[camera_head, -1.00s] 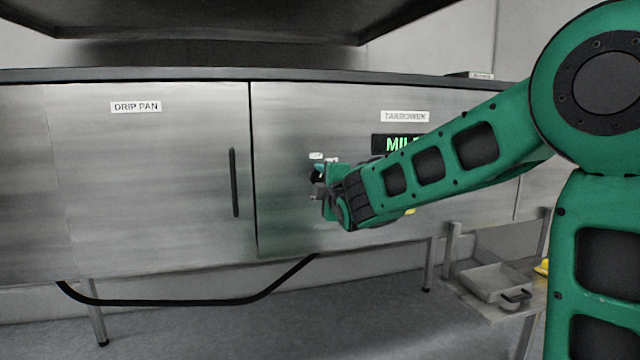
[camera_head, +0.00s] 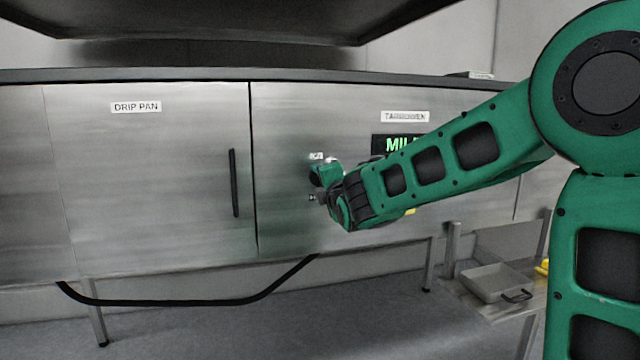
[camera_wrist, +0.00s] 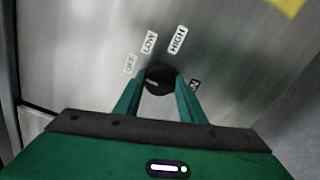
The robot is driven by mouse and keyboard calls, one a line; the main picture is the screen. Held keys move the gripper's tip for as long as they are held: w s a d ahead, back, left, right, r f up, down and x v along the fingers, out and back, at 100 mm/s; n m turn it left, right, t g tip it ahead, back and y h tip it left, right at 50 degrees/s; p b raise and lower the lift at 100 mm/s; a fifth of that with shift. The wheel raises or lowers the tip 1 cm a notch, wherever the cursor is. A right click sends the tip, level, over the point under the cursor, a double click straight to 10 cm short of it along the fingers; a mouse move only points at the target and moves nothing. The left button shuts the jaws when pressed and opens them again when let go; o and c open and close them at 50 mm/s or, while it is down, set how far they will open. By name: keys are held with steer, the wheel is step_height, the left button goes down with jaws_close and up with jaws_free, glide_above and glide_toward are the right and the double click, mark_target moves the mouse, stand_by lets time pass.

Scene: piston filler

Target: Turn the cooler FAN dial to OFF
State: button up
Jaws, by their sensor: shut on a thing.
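The FAN dial (camera_wrist: 159,79) is a round black knob on the steel panel, in the middle of the wrist view. A light pointer mark on it lies toward the left, on the OFF side. The labels OFF (camera_wrist: 130,64), LOW (camera_wrist: 149,42) and HIGH (camera_wrist: 178,40) stand around its upper side. My gripper (camera_wrist: 160,85) is shut on the dial, one green finger on each side. In the head view my gripper (camera_head: 322,180) is at the panel and the dial is mostly hidden by it.
A DRIP PAN door (camera_head: 150,180) with a black vertical handle (camera_head: 234,182) is to the left. A green-lit display (camera_head: 392,145) is partly behind my arm. A side table with a grey tray (camera_head: 492,283) stands at lower right. A black hose (camera_head: 180,302) hangs below.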

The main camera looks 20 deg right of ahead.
steer(key=shift+a+f, duration=0.2)
steer(key=shift+f, duration=0.15)
steer(key=o, duration=0.9)
steer(key=shift+c, duration=0.2)
steer(key=shift+o, duration=0.9)
steer(key=shift+d+r, duration=0.1)
steer(key=shift+r, duration=0.05)
steer(key=s, duration=1)
steer(key=shift+s, duration=0.35)
